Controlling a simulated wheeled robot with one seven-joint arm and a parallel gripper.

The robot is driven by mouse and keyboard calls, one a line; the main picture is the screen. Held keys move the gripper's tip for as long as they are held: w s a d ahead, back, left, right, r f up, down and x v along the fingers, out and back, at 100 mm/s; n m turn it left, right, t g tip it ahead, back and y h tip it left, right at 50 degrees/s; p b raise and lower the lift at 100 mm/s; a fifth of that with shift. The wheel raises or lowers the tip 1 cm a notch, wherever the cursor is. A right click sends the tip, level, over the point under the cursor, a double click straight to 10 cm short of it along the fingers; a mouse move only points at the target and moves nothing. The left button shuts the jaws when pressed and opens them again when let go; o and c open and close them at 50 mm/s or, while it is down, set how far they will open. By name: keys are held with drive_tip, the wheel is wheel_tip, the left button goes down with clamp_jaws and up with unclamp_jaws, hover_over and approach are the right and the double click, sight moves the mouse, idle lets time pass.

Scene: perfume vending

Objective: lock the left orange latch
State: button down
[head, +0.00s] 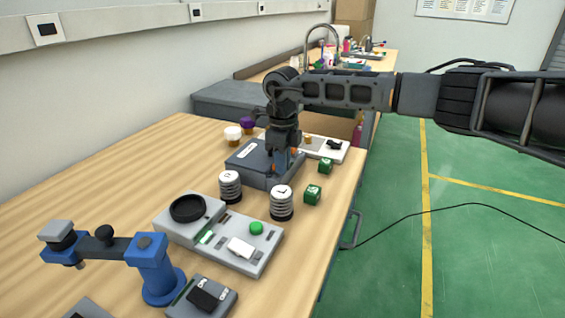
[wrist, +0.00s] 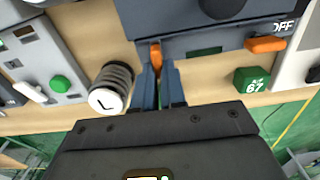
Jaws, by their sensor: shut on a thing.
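The left orange latch (wrist: 155,54) is on the front of a dark grey box (wrist: 200,45) in the wrist view. It stands lengthwise between my fingers and is partly hidden by them. My gripper (wrist: 158,72) is shut on this latch. The other orange latch (wrist: 266,44) lies sideways on the same box, to the right and apart from my fingers. In the head view my gripper (head: 285,165) points down at the dark grey box (head: 250,160), and a little orange shows beside the fingers.
Two ribbed cylinders with white tops (head: 230,185) (head: 281,202) and green cubes (head: 313,194) (head: 326,166) stand close by. A grey panel with a green button (head: 256,228) and a blue arm-like device (head: 155,268) are nearer. The wooden table (head: 110,175) is bare at left.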

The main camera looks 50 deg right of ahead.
drive_tip(key=c, duration=1.5)
unclamp_jaws()
drive_tip(key=shift+r+b, duration=0.5)
drive_tip(key=shift+r, duration=3.45)
